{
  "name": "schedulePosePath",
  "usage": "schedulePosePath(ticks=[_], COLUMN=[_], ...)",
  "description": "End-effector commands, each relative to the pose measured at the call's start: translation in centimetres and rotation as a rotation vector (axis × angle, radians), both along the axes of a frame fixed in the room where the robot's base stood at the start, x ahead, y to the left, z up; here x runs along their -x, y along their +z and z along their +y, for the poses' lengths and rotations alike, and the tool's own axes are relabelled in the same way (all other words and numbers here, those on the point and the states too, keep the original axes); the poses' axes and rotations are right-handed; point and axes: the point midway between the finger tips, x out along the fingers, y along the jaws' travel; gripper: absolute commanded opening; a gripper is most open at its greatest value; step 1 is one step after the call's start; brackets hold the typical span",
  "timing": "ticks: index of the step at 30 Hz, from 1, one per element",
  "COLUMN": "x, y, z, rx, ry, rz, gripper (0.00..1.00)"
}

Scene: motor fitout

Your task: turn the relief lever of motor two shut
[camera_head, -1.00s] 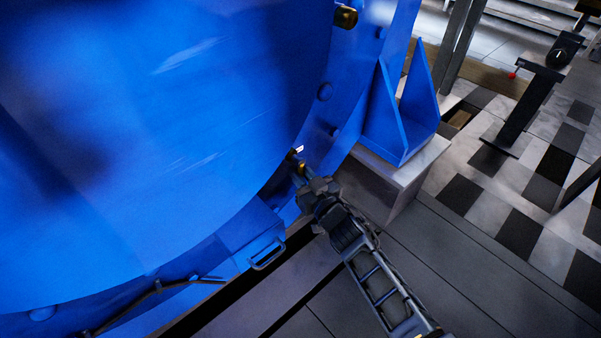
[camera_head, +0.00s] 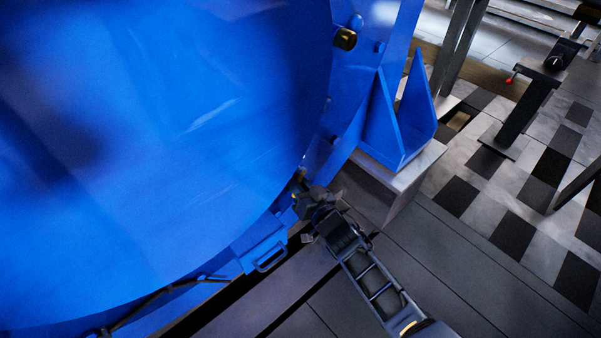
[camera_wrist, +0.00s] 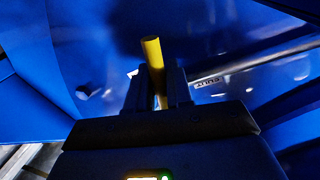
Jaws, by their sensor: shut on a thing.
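The blue motor (camera_head: 170,130) fills the left of the head view. My gripper (camera_head: 300,187) is at its lower right edge, partly hidden by the motor's curved side. In the wrist view, a yellow lever (camera_wrist: 152,52) stands between the two dark fingers of my gripper (camera_wrist: 158,88), which are shut on it. Its tip sticks out past the fingers. A small label (camera_wrist: 208,82) is on the blue surface to the right of the lever; its lettering is too small to read surely. The lever's base is hidden behind the gripper.
A blue bracket (camera_head: 398,120) on a pale block stands right of my gripper. A blue handle (camera_head: 270,256) is below left. A dark stand (camera_head: 520,112) with a red knob is at the far right.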

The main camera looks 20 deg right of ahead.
Motion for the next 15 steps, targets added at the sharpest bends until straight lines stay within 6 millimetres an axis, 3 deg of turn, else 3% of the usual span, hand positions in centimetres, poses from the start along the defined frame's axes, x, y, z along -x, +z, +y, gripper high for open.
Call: schedulePosePath(ticks=[1,15], x=[0.1,0.5], y=[0.9,1.7], z=[0.1,1.3], rx=[-0.042,-0.468], ry=[-0.001,-0.002], rz=[0.018,0.153], gripper=[0.00,0.00])
